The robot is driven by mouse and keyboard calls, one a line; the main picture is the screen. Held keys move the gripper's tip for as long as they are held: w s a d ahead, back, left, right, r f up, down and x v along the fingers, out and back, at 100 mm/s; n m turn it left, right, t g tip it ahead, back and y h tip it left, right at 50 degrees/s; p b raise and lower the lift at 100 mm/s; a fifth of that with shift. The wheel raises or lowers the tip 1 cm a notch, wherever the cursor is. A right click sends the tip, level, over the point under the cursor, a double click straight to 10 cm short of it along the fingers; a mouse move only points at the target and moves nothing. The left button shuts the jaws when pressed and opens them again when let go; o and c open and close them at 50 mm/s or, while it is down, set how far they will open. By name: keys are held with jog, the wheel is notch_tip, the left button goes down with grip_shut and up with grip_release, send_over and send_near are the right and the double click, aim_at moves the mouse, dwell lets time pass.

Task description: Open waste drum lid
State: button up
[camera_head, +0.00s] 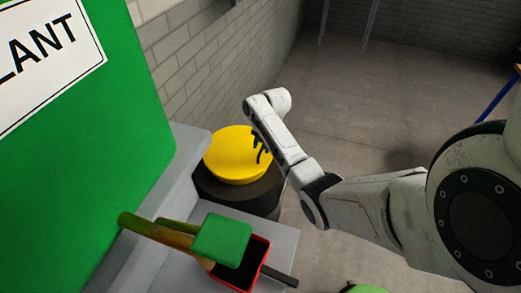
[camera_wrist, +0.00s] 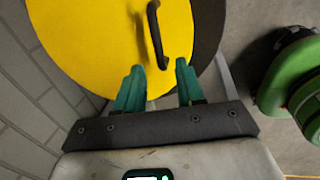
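The waste drum has a round yellow lid (camera_head: 232,158) on a dark body (camera_head: 238,195), beside the grey ledge in the head view. The lid looks closed. In the wrist view the yellow lid (camera_wrist: 90,45) fills the upper left and middle. A black bar handle (camera_wrist: 156,38) stands on it. My gripper (camera_wrist: 159,72) has two teal fingers spread apart with nothing between the tips. The handle lies just ahead of the fingertips, roughly in line with the gap. In the head view, my wrist is over the lid's right side and the fingers are hard to make out.
A green cabinet (camera_head: 90,130) and a grey ledge (camera_head: 185,170) stand left of the drum. A brick wall runs behind. A green round object (camera_wrist: 300,75) shows at right. Open floor (camera_head: 385,95) lies beyond.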

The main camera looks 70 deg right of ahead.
jog(key=shift+w+f, duration=0.15)
jog(key=shift+f, duration=0.6)
jog(key=shift+w+f, duration=0.1)
jog(key=shift+f, duration=0.6)
grip_shut()
